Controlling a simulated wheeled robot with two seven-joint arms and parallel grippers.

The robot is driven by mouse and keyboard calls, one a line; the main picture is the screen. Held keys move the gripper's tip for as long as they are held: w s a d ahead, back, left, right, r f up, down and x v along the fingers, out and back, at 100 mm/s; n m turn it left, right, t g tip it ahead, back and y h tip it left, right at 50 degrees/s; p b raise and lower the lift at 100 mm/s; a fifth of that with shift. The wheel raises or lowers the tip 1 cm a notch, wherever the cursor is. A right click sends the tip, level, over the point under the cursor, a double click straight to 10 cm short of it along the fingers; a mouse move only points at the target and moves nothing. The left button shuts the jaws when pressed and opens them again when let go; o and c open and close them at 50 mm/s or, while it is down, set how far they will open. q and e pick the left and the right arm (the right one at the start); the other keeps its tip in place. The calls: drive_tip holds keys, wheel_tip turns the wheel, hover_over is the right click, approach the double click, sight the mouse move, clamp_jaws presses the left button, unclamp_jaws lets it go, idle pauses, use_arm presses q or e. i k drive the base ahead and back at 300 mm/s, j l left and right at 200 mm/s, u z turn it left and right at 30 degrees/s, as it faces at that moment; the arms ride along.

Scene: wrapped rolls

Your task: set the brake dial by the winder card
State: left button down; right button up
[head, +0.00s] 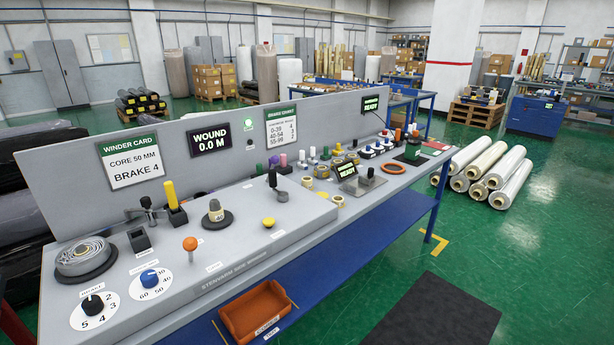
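The brake dial (92,305) is at the front left of the grey bench panel. It has a black knob on a white disc, with 2, 3, 4 and 5 legible around its right and lower sides. The knob's pointer is too small to read surely. The winder card (130,166) is on the upright back panel, above and to the right of the dial, and reads "CORE 50 MM, BRAKE 4". Neither of my grippers shows in the head view.
A blue-knobbed dial (149,279) marked 30 to 60 sits right of the brake dial. An orange-topped lever (190,244) and a coiled grey strap (84,256) stand nearby. A brake chart (281,125) and "WOUND 0.0 M" display (209,139) are behind. An orange tray (256,310) is below.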

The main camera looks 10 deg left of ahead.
sight(93, 305)
drive_tip(key=u, duration=1.8)
